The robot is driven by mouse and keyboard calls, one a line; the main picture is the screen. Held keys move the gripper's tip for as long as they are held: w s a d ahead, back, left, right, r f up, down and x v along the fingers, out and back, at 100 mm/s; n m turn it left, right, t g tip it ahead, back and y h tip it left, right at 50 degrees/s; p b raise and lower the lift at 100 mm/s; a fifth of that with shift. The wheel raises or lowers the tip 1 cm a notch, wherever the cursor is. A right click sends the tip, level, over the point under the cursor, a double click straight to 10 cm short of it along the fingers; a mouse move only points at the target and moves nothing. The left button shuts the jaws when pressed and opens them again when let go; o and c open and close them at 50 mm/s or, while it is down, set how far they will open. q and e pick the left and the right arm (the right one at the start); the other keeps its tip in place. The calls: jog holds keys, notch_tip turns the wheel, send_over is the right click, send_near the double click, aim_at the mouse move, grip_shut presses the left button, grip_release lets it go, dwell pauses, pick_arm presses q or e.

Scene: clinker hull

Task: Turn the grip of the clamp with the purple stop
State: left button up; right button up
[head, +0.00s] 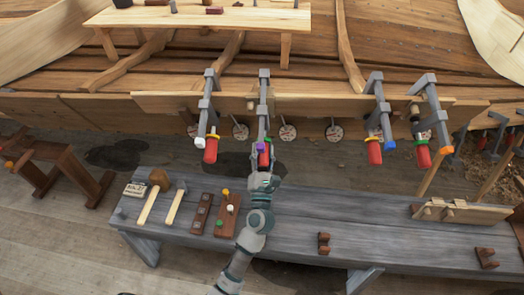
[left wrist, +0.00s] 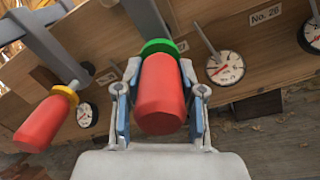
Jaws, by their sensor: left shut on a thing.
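The clamp with the purple stop (head: 261,147) hangs on the hull plank, second from the left. Its bar (head: 263,105) is grey and upright. Its red grip (left wrist: 161,95) has a green collar (left wrist: 160,47) and fills the middle of the left wrist view. My left gripper (left wrist: 161,108) has one finger on each side of the red grip and is shut on it. In the head view my left gripper (head: 264,168) covers the lower part of the grip. The purple stop does not show in the left wrist view. My right gripper is in neither view.
A clamp with a white stop (head: 200,142) and yellow collar hangs to the left. Clamps with a blue stop (head: 390,144) and an orange stop (head: 447,150) hang to the right. Round dials (left wrist: 225,67) line the plank. A grey bench (head: 300,215) below carries mallets and blocks.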

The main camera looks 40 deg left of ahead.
pick_arm(q)
jog(key=shift+f, duration=0.35)
jog(key=o, duration=1.1)
jog(key=shift+o, duration=0.2)
jog(key=shift+w+r, duration=0.1)
jog(key=shift+r, duration=0.1)
jog(key=shift+d, duration=0.1)
jog(key=v, duration=1.2)
